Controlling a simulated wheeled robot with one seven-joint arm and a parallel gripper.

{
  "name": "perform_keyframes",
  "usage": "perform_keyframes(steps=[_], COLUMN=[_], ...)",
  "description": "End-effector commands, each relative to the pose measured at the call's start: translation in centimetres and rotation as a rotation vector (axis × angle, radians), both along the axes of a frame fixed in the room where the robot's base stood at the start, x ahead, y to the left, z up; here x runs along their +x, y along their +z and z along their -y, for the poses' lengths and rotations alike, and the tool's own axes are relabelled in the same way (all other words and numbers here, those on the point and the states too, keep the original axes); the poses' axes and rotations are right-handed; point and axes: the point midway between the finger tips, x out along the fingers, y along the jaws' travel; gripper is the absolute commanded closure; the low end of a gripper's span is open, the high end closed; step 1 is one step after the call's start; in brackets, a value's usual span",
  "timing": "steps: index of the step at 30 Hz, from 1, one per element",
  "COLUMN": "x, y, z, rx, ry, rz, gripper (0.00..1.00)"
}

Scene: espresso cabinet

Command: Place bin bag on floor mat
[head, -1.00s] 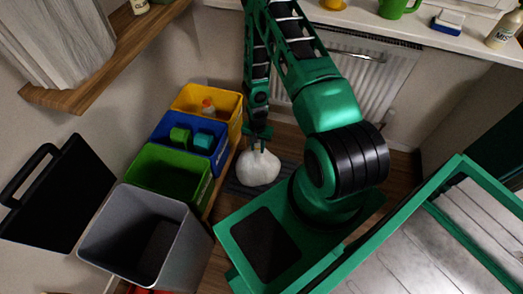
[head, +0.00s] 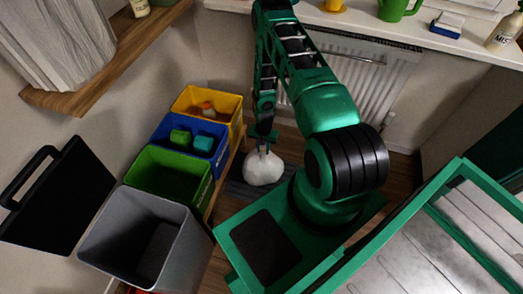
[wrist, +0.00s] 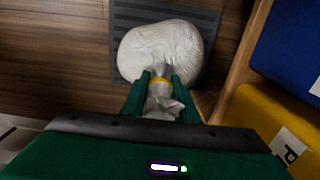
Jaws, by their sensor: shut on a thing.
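The white bin bag (head: 263,168) hangs by its gathered neck from my gripper (head: 264,141) in the head view. In the wrist view my gripper (wrist: 158,95) is shut on the neck of the bag (wrist: 160,50), which has a yellow tie. The dark grey floor mat (head: 240,189) lies beneath and around the bag, partly hidden by it. It also shows in the wrist view (wrist: 125,20), behind the bag. I cannot tell whether the bag touches the mat.
Yellow (head: 208,103), blue (head: 188,139), green (head: 168,178) and grey (head: 145,235) bins stand in a row at left on a wooden stand. A radiator (head: 365,85) is at the back. Bare wooden floor (wrist: 55,50) lies left of the mat in the wrist view.

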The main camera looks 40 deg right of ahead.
Motion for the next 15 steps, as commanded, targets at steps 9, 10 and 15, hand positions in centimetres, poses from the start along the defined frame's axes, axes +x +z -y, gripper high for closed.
perform_keyframes(steps=[9,10,15], x=[0.14,0.14,0.08], y=[-0.08,-0.15,-0.15], z=[0.03,0.03,0.00], rx=[-0.001,-0.001,0.000], ry=[0.000,0.000,0.001], rz=[0.002,0.002,0.001], gripper=[1.00,1.00,0.55])
